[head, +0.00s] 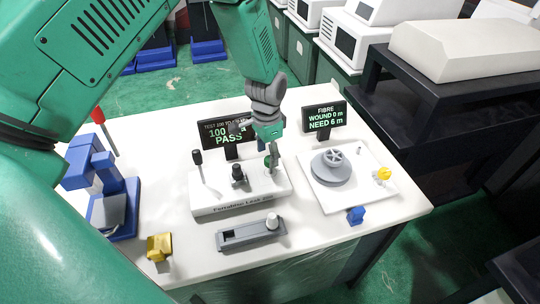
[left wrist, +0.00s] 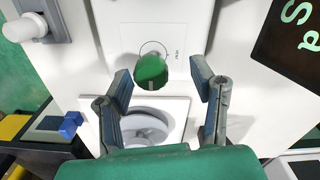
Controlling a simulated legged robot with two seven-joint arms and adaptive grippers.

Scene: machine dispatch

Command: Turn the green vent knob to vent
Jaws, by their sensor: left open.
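The green vent knob (left wrist: 151,70) is round and sits on the white leak-test panel (head: 205,208), with a dial arc and a small "VENT" mark beside it in the left wrist view. My left gripper (left wrist: 161,72) is open, its two fingers on either side of the knob with visible gaps. In the head view my left gripper (head: 269,147) comes down from above over the right part of the panel, and the knob is mostly hidden there. I cannot tell how deep the fingertips reach along the knob. My right gripper is not in view.
A black lever (head: 197,158) and a dark knob (head: 238,174) stand on the panel. A grey fixture (head: 247,236) lies in front, a grey spool (head: 331,168) to the right, a blue device (head: 78,175) to the left.

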